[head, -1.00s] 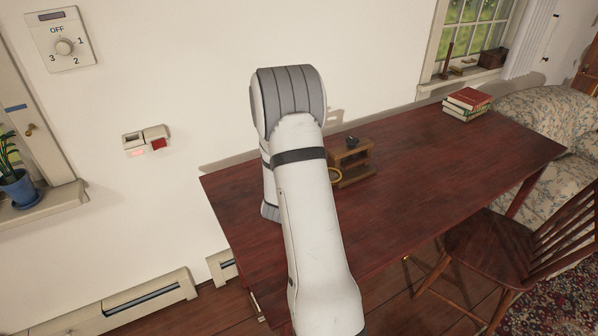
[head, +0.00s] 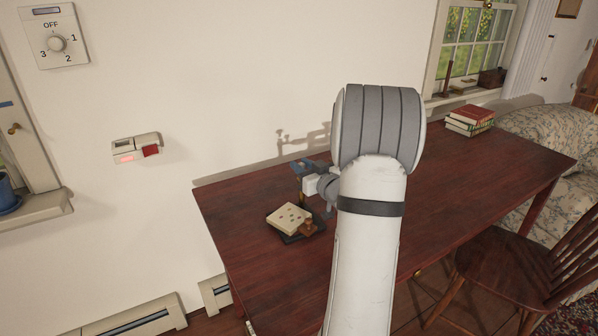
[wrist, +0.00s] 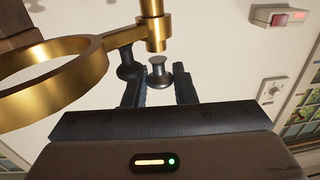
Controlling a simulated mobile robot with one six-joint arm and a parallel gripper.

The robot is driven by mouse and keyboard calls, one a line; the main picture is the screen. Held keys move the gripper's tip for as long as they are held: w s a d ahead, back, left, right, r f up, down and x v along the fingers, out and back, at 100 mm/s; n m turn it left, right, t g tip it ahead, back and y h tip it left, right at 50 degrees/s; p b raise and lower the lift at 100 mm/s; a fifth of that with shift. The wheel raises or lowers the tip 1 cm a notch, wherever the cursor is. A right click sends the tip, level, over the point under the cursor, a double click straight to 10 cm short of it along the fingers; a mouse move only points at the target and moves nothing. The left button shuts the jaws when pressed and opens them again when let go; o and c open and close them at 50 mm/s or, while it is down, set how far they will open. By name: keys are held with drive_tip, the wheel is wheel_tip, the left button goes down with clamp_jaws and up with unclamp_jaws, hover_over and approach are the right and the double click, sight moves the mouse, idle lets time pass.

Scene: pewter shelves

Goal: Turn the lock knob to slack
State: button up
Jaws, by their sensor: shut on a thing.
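In the wrist view a small dark, spool-shaped knob (wrist: 159,75) sits between the two dark fingers of my gripper (wrist: 159,88), which is shut on it. Just above the knob is an upright brass post (wrist: 154,25). A brass ring (wrist: 92,48) on an arm reaches left from it, and a second dark knob (wrist: 127,62) sits under that arm. Any mark showing the knob's turn is not visible. In the head view my arm hides the ring and knob.
The dark red table (head: 450,185) holds a pale holed block (head: 288,217) on a dark tray, beside a small brown piece (head: 308,227). Books (head: 470,121) lie at the far right end. A chair (head: 500,255) stands in front. The wall has a dial (head: 57,44) and a red-switch box (head: 150,152).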

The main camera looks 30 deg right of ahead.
drive_tip(key=shift+n+y, duration=1.1)
drive_tip(key=shift+y, duration=0.6)
drive_tip(key=shift+r+p, duration=0.1)
drive_tip(key=shift+p, duration=0.2)
drive_tip(key=o, duration=0.9)
drive_tip(key=v, duration=0.7)
drive_tip(key=shift+s+d, duration=0.1)
drive_tip(key=shift+s, duration=0.3)
